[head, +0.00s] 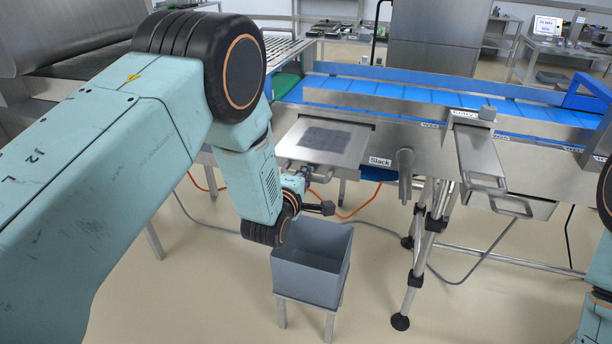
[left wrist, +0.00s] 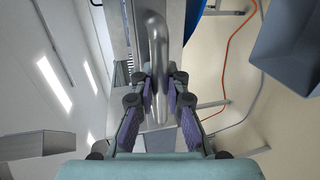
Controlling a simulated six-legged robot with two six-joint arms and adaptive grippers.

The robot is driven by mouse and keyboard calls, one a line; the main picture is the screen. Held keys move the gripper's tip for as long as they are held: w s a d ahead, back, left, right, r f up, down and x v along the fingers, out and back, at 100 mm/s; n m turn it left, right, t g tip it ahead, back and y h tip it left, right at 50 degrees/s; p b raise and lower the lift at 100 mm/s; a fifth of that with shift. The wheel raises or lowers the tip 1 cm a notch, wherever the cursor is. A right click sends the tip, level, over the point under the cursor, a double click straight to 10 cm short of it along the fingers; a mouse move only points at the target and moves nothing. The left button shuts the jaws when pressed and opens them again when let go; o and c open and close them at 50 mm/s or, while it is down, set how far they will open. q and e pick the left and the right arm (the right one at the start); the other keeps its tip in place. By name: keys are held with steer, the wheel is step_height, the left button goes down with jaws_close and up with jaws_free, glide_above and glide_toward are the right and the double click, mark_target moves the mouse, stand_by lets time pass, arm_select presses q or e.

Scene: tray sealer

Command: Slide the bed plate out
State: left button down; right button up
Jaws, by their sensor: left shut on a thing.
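The bed plate (head: 342,146) is a flat metal plate with a dark square patch, at the front of the steel machine in the head view. It sticks out from the machine's front face toward me. My left gripper (head: 312,190) is at the plate's front edge, partly hidden by my own arm. In the left wrist view the left gripper (left wrist: 157,98) has its purple-padded fingers on both sides of a rounded metal handle (left wrist: 156,38), shut on it. My right gripper is not in view; only parts of my right arm show at the right edge.
A grey open bin (head: 312,282) on a stand is below the left gripper. A metal tray with a handle (head: 482,160) juts out to the right. A label reading Slack (head: 380,161) and a lever (head: 404,172) are between them. A blue conveyor (head: 400,92) runs behind.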

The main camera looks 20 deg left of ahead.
arm_select(q)
steer(key=shift+s+a+f, duration=0.1)
steer(key=shift+s+a, duration=0.05)
steer(key=shift+s, duration=0.05)
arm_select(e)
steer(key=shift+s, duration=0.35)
arm_select(q)
steer(key=c, duration=1.8)
jaws_free()
steer(key=o, duration=0.4)
steer(key=shift+s+r, duration=0.25)
steer(key=shift+s, duration=0.05)
steer(key=shift+o, duration=0.2)
steer(key=shift+w+f, duration=0.25)
steer(key=shift+w, duration=0.1)
steer(key=v, duration=1.2)
steer(key=shift+s+r, duration=0.1)
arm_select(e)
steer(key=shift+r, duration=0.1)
